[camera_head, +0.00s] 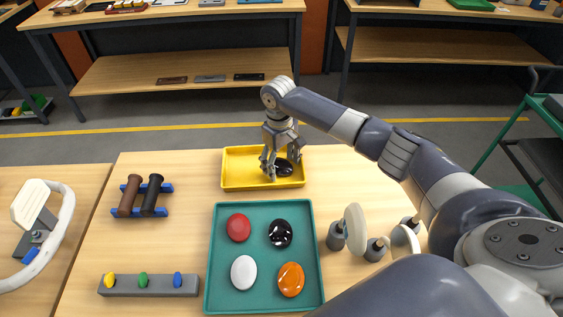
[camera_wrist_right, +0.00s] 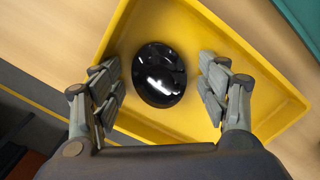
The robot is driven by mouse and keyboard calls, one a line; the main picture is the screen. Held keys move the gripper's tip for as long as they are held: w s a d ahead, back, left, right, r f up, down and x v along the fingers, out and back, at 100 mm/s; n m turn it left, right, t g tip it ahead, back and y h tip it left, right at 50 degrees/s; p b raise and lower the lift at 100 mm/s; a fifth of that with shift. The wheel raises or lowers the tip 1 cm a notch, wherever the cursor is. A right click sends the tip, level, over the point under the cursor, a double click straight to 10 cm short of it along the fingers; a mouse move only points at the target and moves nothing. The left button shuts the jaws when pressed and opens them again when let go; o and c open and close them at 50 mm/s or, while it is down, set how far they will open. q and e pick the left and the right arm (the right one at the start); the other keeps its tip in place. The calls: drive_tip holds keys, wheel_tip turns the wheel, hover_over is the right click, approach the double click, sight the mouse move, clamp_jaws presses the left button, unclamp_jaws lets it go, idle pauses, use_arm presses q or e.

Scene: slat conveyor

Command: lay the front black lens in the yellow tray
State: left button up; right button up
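A glossy black lens (camera_head: 284,168) lies in the yellow tray (camera_head: 234,184), right of the tray's middle. In the right wrist view the lens (camera_wrist_right: 158,75) is on the yellow tray's floor (camera_wrist_right: 190,25). My right gripper (camera_head: 279,165) reaches down into the tray. In the right wrist view its fingers (camera_wrist_right: 161,88) are apart, one on each side of the lens, with a gap on both sides. A second black lens (camera_head: 280,233) lies in the teal tray (camera_head: 260,293), at its upper right. My left gripper is not in view.
The teal tray also holds a red (camera_head: 239,227), a white (camera_head: 243,272) and an orange lens (camera_head: 291,279). Pale discs on grey stands (camera_head: 355,228) are to the right. A rack with two dark rollers (camera_head: 146,197) is left. A grey bar (camera_head: 150,287) carries coloured knobs.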

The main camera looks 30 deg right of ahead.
sight(280, 164)
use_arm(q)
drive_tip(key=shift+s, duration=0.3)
use_arm(e)
drive_tip(key=shift+r, duration=0.3)
use_arm(q)
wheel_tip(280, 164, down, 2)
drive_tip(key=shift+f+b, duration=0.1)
drive_tip(key=shift+b, duration=0.9)
use_arm(e)
wheel_tip(280, 164, up, 12)
drive_tip(key=shift+w+f, duration=0.2)
